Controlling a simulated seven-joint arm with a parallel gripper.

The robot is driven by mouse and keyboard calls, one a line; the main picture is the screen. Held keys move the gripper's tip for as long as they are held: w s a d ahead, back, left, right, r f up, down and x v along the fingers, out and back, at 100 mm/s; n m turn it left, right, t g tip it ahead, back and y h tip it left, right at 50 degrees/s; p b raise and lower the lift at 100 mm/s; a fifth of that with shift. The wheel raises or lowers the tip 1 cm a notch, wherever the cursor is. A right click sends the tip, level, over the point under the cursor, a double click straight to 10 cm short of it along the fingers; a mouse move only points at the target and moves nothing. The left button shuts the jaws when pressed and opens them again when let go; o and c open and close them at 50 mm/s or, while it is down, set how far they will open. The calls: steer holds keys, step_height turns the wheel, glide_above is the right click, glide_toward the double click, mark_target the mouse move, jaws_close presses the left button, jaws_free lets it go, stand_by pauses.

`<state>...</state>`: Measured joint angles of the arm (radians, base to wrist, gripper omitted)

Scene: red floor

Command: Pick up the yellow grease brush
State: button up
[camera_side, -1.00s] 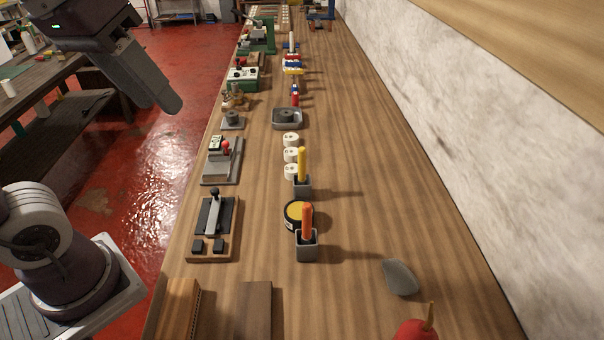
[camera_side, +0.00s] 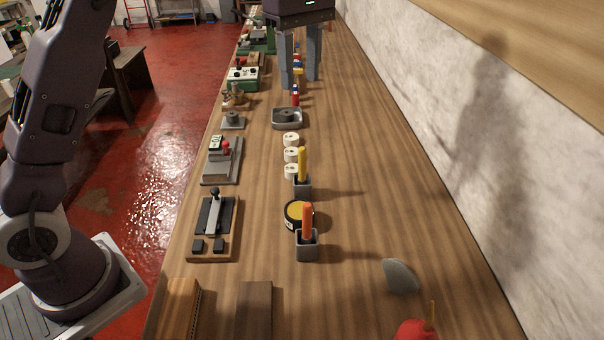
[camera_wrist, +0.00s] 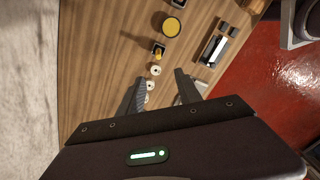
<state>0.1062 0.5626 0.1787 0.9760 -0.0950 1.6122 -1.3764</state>
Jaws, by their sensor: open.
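The yellow grease brush (camera_side: 302,163) stands upright in a small grey square holder (camera_side: 303,187) on the wooden bench. In the wrist view the brush (camera_wrist: 157,56) shows beyond my fingertips, near the white rolls. My gripper (camera_side: 299,82) is open and empty, with its fingers pointing down above the bench, farther along it than the brush. In the wrist view my gripper (camera_wrist: 160,78) has its two fingers spread apart, with nothing between them. The lower end of the brush is hidden in its holder.
Several white rolls (camera_side: 291,139) stand just behind the brush. An orange-handled brush (camera_side: 307,222) in another holder and a round yellow-topped tin (camera_side: 294,212) are in front. A lever device (camera_side: 215,215) lies to the left. The bench right of the brush is clear, up to the wall.

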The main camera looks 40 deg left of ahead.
mark_target(302, 179)
steer(key=f, duration=2.2)
steer(key=shift+w, duration=0.25)
steer(key=shift+r, duration=0.1)
jaws_close()
